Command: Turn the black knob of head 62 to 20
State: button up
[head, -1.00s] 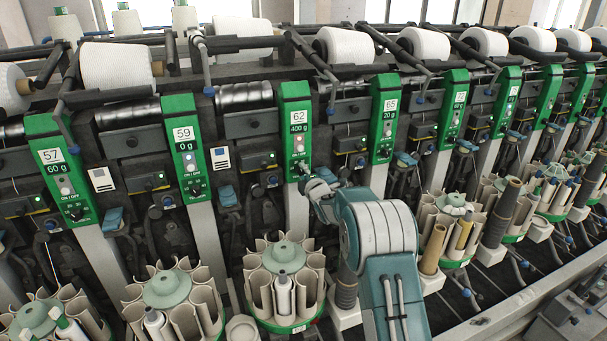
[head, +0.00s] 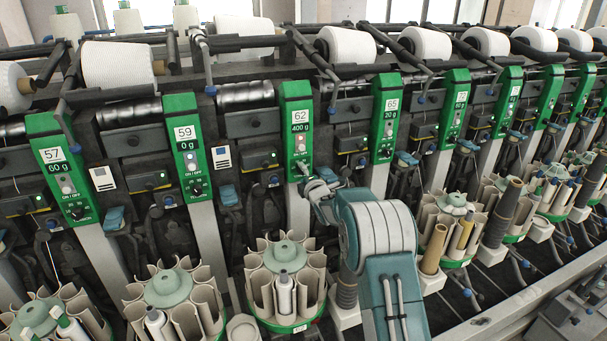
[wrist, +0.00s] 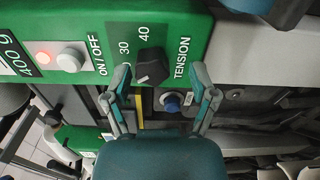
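The green panel of head 62 (head: 296,118) stands in the middle of the head view; its display reads 400 g. In that view my gripper (head: 304,176) is at the panel's lower end and covers the knob. In the wrist view the black knob (wrist: 152,66) shows on the green panel (wrist: 180,22), between the printed 30 and 40 and the word TENSION. My gripper (wrist: 160,80) is open, one fingertip to each side of the knob. A gap shows between each fingertip and the knob. The lower end of the scale is not readable.
Panel 59 (head: 186,145) reads 0 g to the left, and panel 65 (head: 385,115) reads 20 g to the right. A lit button and a white button (wrist: 71,60) sit by ON/OFF. A blue round knob (wrist: 172,103) lies just below the panel.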

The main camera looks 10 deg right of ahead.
jog(key=shift+r, duration=0.2)
jog(key=s+d, duration=0.2)
jog(key=s, duration=0.9)
jog(key=shift+s+d, duration=0.15)
jog(key=shift+s, duration=0.2)
jog(key=shift+f, duration=0.1)
jog(key=w+a+m, duration=0.2)
jog(key=w+m, duration=0.9)
jog(key=w, duration=0.1)
jog(key=shift+r+m, duration=0.2)
jog(key=shift+m, duration=0.1)
jog(key=shift+c, duration=0.3)
